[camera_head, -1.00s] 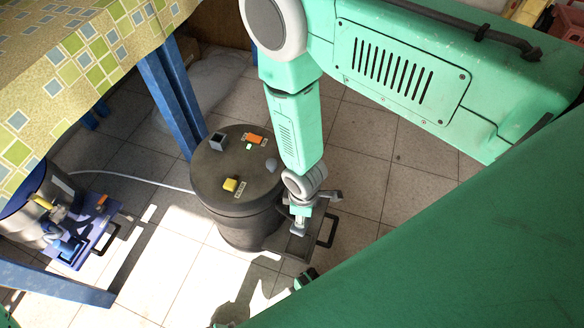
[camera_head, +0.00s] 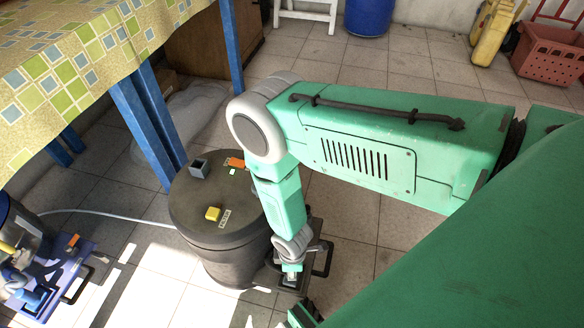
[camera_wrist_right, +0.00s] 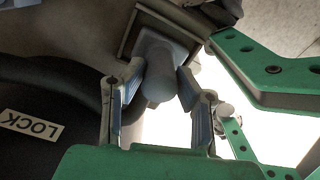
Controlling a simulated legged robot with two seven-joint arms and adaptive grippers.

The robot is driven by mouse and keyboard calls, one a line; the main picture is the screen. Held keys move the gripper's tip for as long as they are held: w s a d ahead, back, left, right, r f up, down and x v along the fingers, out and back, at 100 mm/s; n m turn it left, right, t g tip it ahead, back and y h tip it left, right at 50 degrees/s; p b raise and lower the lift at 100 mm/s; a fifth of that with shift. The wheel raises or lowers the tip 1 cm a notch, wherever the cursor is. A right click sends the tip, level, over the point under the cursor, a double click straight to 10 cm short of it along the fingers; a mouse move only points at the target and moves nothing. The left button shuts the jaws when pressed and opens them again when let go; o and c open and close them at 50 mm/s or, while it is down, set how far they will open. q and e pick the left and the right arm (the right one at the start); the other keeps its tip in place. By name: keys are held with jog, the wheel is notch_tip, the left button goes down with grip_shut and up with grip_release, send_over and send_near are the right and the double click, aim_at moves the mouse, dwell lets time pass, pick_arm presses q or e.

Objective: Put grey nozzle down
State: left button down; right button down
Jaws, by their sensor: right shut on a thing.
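The grey nozzle (camera_wrist_right: 158,75) is a rounded, blue-grey piece between my right gripper's fingertips (camera_wrist_right: 160,90) in the right wrist view. Its far end meets a grey square-edged piece (camera_wrist_right: 150,32); I cannot tell whether it sits inside it. In the head view my right gripper (camera_head: 291,279) points down beside the dark drum (camera_head: 232,262), over a dark frame with a handle (camera_head: 322,260). The nozzle is too small or hidden to make out there. My left gripper does not show.
A blue device (camera_head: 40,290) stands at lower left, with a pale hose behind. A cloth-covered table (camera_head: 75,60) is upper left. Tiled floor lies right.

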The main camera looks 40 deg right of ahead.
jog(key=shift+d, duration=0.15)
jog(key=c, duration=1.2)
grip_release()
notch_tip(320, 180, up, 12)
jog(key=p, duration=0.5)
jog(key=s+d+r+m, duration=0.8)
jog(key=s+r+m, duration=0.2)
jog(key=r, duration=0.3)
jog(key=shift+s+m+t, duration=0.3)
jog(key=shift+s, duration=0.35)
